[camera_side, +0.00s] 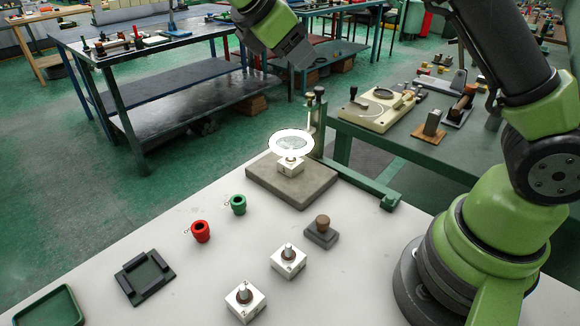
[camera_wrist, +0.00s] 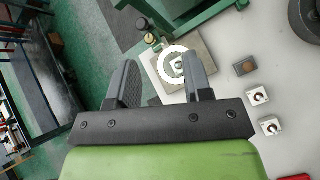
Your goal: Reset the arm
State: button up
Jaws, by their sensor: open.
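My gripper (camera_side: 304,58) is raised high at the top of the side view, above and beyond the far edge of the white table. In the wrist view its two fingers (camera_wrist: 163,82) stand apart with nothing between them. Below it, a white ring-shaped flywheel (camera_side: 291,142) rests on a small white block on a grey stone slab (camera_side: 290,187). In the wrist view the flywheel (camera_wrist: 168,52) shows just left of the right finger, which hides part of the slab.
On the white table (camera_side: 190,285) are a red pot (camera_side: 201,231), a green pot (camera_side: 238,204), a brown-knobbed stamp (camera_side: 321,232) and two white blocks with metal posts (camera_side: 288,261) (camera_side: 245,300). A dark square fixture (camera_side: 144,277) and a green tray (camera_side: 50,308) lie at left.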

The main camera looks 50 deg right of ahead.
jog(key=s+a+r+m+t+y, duration=0.1)
jog(key=s+m+t+y, duration=0.3)
jog(key=s+m, duration=0.4)
jog(key=s+a+r+m+t+y, duration=0.2)
jog(key=s+m+y, duration=0.5)
jog(key=s, duration=0.5)
jog(key=shift+a+m+t, duration=0.75)
jog(key=shift+m+t, duration=0.05)
jog(key=shift+t, duration=0.4)
jog(key=shift+s+r, duration=0.1)
